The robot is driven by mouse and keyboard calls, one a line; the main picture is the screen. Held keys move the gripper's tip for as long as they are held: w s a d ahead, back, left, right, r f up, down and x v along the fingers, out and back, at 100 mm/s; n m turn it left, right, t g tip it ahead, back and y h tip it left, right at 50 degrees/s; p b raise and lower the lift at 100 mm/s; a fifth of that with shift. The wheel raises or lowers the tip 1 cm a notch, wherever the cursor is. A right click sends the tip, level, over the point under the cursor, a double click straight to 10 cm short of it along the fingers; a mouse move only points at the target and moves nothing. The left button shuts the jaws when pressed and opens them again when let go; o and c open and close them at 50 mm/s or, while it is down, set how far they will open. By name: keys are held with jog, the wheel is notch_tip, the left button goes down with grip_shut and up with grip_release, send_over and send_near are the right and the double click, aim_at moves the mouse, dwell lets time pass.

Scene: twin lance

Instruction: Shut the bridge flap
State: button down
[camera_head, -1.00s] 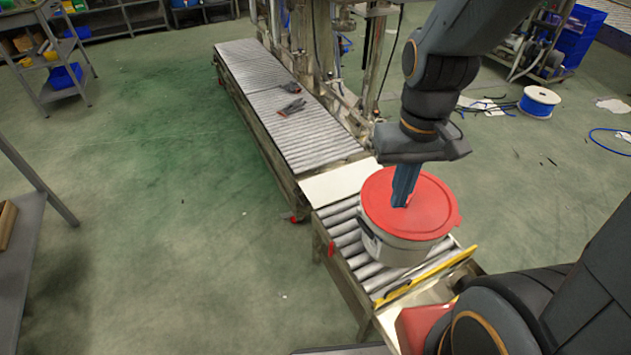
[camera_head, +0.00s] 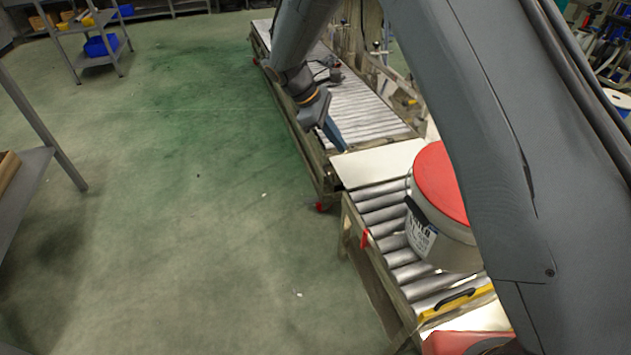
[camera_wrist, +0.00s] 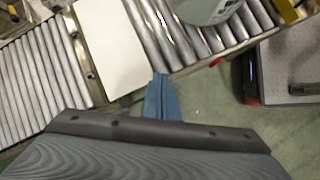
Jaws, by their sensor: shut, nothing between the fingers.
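The bridge flap (camera_head: 378,164) is a plain pale plate across the gap between two roller conveyors. It looks flat or nearly flat; I cannot tell whether it lies fully down. It also shows in the wrist view (camera_wrist: 108,48), left of the fingers. My gripper (camera_head: 336,138) is shut and empty, with its blue fingers pointing down by the near end of the far conveyor, just beyond the flap's left part. In the wrist view the fingertips (camera_wrist: 161,80) appear close to the flap's edge; contact cannot be told.
A white bucket (camera_head: 424,236) with a red lid stands on the near conveyor (camera_head: 385,215), right beside the flap. A yellow bar (camera_head: 455,300) crosses that conveyor nearer me. The far conveyor (camera_head: 365,112) runs away behind. Open green floor (camera_head: 200,210) lies to the left.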

jog(key=w+a+f+n+t+h+b, duration=0.1)
jog(key=w+a+f+n+t+b, duration=0.25)
jog(key=a+f, duration=0.5)
jog(key=w+a+f+n+h+b, duration=0.2)
jog(key=w+a+f+n+b, duration=0.15)
jog(key=a+f+b, duration=0.5)
jog(key=b+x, duration=0.1)
jog(key=x, duration=1.2)
jog(key=shift+w+d+r+b, duration=0.1)
jog(key=shift+d+r+b, duration=0.15)
jog(key=shift+r, duration=0.75)
jog(key=shift+w+d+r+b, duration=0.1)
jog(key=shift+d+r, duration=0.15)
jog(key=shift+r, duration=0.8)
jog(key=shift+a+r+m, duration=0.1)
jog(key=shift+a+m, duration=0.05)
jog(key=shift+m, duration=0.15)
